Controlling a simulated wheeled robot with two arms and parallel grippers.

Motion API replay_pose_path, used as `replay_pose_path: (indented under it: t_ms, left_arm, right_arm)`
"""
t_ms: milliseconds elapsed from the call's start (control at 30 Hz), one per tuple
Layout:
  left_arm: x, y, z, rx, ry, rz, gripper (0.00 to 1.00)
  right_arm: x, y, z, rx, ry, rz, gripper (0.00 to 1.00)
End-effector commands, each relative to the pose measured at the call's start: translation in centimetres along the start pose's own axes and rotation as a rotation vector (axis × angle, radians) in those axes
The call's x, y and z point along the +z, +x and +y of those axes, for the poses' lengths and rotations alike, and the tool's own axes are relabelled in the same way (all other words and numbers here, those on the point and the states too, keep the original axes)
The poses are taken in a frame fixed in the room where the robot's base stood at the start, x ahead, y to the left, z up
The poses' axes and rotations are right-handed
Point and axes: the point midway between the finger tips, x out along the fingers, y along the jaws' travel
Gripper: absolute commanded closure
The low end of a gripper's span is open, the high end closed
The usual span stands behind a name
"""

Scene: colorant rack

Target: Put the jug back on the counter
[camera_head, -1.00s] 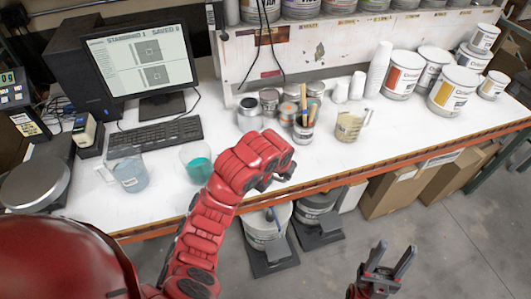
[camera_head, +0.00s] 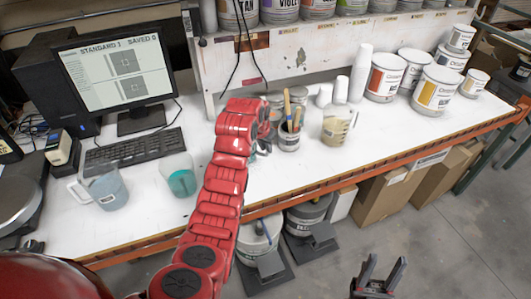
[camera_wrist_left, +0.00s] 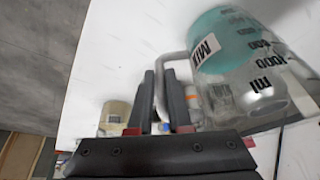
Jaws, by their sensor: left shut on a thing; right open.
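The clear mixing jug (camera_head: 181,181) with teal liquid appears to stand upright on the white counter (camera_head: 285,180), just left of my left arm. In the left wrist view the jug (camera_wrist_left: 245,60) fills the upper right, with its "MIX" label and ml marks. My left gripper (camera_wrist_left: 160,76) is shut on the jug's handle, which shows between the fingers. In the head view my red arm hides the handle and those fingertips. My right gripper (camera_head: 384,262) is open and empty, low in front of the counter, above the floor.
A jug with pale blue liquid (camera_head: 105,188) stands left of the teal one, near the keyboard (camera_head: 135,148). A brush pot (camera_head: 289,138), a beige jug (camera_head: 335,128) and several paint cans stand to the right. The counter's front edge is orange.

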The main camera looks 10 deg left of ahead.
Motion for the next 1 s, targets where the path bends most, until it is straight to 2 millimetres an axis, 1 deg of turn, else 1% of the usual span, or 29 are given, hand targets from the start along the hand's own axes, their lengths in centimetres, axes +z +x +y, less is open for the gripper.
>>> replay_pose_path:
  t_ms: [133,167,200,300,367,467,700,733,867,900,1000]
  left_arm:
    - [-0.3,0.0,-0.2,-0.001,0.0,0.001,1.0]
    - [-0.3,0.1,-0.2,0.0,0.0,-0.001,1.0]
    - [-0.1,0.5,-0.2,0.0,0.0,-0.002,1.0]
    - [0.7,2.0,-0.2,0.001,-0.001,-0.008,1.0]
    - [0.9,2.8,-0.2,0.0,0.0,-0.004,1.0]
    - [1.1,3.5,-0.2,-0.001,0.0,0.0,1.0]
    - [1.1,3.7,-0.2,-0.001,0.0,0.002,1.0]
    - [1.1,3.7,-0.1,0.0,0.0,0.001,0.8]
    - [1.1,3.6,-0.2,0.0,0.0,0.001,0.56]
    - [1.1,3.6,-0.2,0.0,0.0,0.001,0.53]
    - [1.1,3.6,-0.1,0.0,-0.001,0.0,0.53]
  right_arm:
    - [0.0,0.3,0.0,0.0,0.0,0.0,0.5]
    - [-0.1,0.7,0.0,0.0,0.0,0.0,0.5]
    - [-0.2,1.4,0.1,0.0,0.0,0.0,0.5]
    - [-0.5,2.8,0.1,0.0,0.0,0.0,0.5]
    - [-0.5,3.1,0.2,0.0,0.0,0.0,0.5]
    - [-0.5,3.0,0.1,0.0,0.0,0.0,0.5]
    - [-0.4,2.5,0.1,0.0,0.0,0.0,0.5]
    - [-0.4,2.6,0.1,0.0,0.0,0.0,0.5]
    - [-0.5,2.7,0.1,0.0,0.0,0.0,0.5]
    - [-0.5,2.7,0.1,0.0,0.0,0.0,0.5]
    - [-0.5,2.7,0.1,0.0,0.0,0.0,0.5]
